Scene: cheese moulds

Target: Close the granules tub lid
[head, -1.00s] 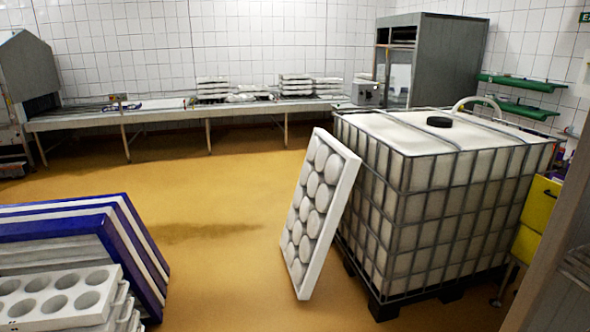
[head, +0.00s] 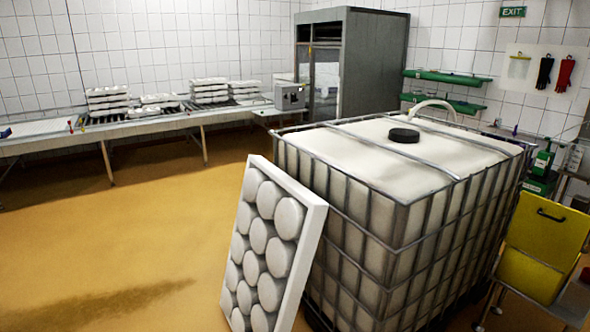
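No tub labelled as granules can be made out. A yellow container (head: 528,277) stands at the right edge, beside the large white tank. A yellow panel (head: 548,238) with a black handle rises above its lower part and leans back. I cannot tell whether this panel is a raised lid or whether this is the granules tub. Neither of my grippers is in view.
A caged white tank (head: 400,190) with a black cap (head: 403,135) fills the middle right. A white mould plate (head: 300,220) leans on its left side. A bench (head: 150,125) with stacked moulds runs along the back wall. Yellow floor (head: 110,240) at left is clear.

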